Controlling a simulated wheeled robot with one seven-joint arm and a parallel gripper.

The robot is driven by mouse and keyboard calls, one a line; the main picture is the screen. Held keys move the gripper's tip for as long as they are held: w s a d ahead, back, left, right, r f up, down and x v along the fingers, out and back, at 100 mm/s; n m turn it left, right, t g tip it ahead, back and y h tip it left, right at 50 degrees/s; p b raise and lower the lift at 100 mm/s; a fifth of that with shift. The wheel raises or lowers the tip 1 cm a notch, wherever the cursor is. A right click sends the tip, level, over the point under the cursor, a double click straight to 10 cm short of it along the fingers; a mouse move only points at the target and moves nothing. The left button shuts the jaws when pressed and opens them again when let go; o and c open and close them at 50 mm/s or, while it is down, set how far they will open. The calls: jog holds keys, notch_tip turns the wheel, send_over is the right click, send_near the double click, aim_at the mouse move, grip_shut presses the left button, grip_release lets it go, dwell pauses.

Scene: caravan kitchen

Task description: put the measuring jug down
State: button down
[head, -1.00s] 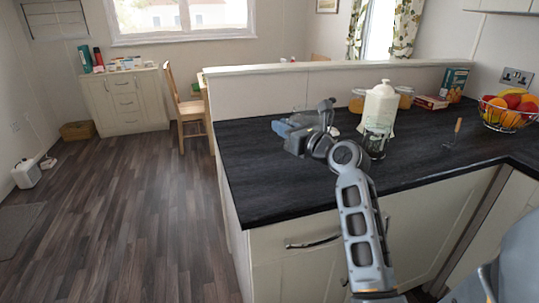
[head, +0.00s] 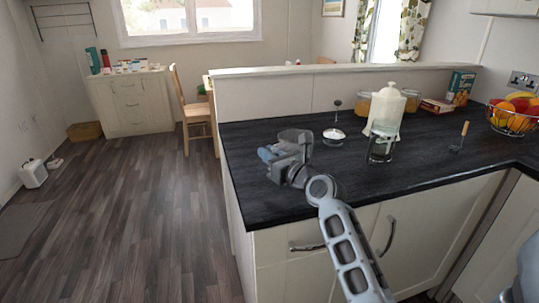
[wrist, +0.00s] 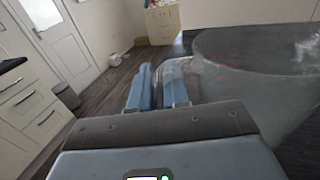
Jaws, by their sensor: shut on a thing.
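The measuring jug is clear with red markings and fills the right of the wrist view (wrist: 262,85). In the head view its rim (head: 296,134) shows just behind my gripper (head: 280,153), which covers most of it. My gripper, with blue fingers in the wrist view (wrist: 158,88), is shut on the jug at its near side. The jug appears over the left part of the dark worktop (head: 350,185). I cannot tell whether its base touches the worktop.
A fruit basket (head: 515,118) and a wooden-handled utensil (head: 460,137) are further right. The front middle worktop is bare.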

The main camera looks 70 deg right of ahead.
jog(key=shift+f, duration=0.1)
jog(key=c, duration=1.1)
grip_release()
jog(key=shift+s, duration=0.15)
jog(key=b+v, duration=0.1)
jog(key=v, duration=1)
jog(key=shift+s+a, duration=0.2)
jog(key=shift+s, duration=0.15)
